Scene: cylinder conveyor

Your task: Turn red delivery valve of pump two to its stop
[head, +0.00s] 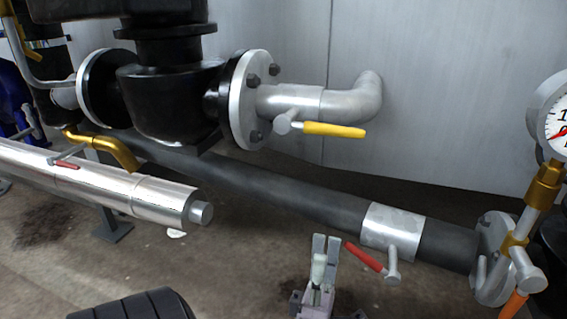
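A red valve lever (366,258) sits on a grey stem below a silver collar (393,226) on the long dark pipe. It slants from upper left down to the stem at lower right. My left gripper (326,240) is at the bottom centre, fingers pointing up. Its two fingers are close side by side and look shut, with nothing seen between them. The fingertips are just left of the lever's free end and look apart from it. A smaller red lever (67,165) is on the silver pipe at left. No label marks pump two. My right gripper is not in view.
A black pump body (170,95) stands behind, with a yellow lever (335,129) on its grey outlet pipe. The capped silver pipe (125,190) lies at left. A pressure gauge (556,118) and an orange lever (515,305) are at right. Bare floor shows around my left gripper.

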